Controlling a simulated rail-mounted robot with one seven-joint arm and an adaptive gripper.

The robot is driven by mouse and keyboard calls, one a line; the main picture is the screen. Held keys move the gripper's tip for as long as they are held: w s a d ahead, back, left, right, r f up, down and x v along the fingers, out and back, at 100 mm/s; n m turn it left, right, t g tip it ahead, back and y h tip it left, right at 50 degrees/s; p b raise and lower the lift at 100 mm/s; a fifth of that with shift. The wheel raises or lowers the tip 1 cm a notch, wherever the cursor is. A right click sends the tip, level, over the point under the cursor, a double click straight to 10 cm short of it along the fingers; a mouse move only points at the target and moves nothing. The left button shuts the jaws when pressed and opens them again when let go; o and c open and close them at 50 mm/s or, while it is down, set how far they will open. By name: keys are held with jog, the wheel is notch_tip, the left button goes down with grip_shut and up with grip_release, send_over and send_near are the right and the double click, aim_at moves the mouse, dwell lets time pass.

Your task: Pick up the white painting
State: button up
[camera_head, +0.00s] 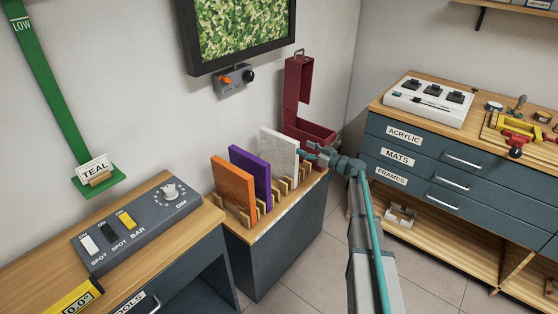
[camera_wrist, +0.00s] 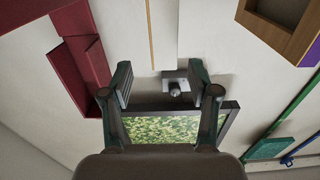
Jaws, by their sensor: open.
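The white painting (camera_head: 279,157) stands upright in a wooden slotted rack (camera_head: 247,218) on a small cabinet, at the right end of a row. An orange painting (camera_head: 233,188) and a purple painting (camera_head: 251,174) stand to its left. My gripper (camera_head: 316,154) is just right of the white painting's upper right edge; I cannot tell whether it touches. In the wrist view my gripper (camera_wrist: 160,84) is open, its fingers wide apart with nothing seen held. A pale upright strip beyond the fingers may be the white painting, but I cannot be sure.
An open dark red box (camera_head: 307,131) stands behind the gripper and also shows in the wrist view (camera_wrist: 82,55). A framed camouflage picture (camera_head: 240,28) and a knob box (camera_head: 235,80) are on the wall. A drawer cabinet (camera_head: 455,172) stands right. Floor between is clear.

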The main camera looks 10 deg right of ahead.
aim_at(298, 145)
jog(key=p+x, duration=0.1)
jog(key=x, duration=0.3)
jog(key=shift+w+a, duration=0.2)
jog(key=shift+p+x, duration=0.9)
jog(key=shift+x, duration=2.15)
jog(key=shift+s+a, duration=0.15)
jog(key=shift+s, duration=0.05)
grip_shut()
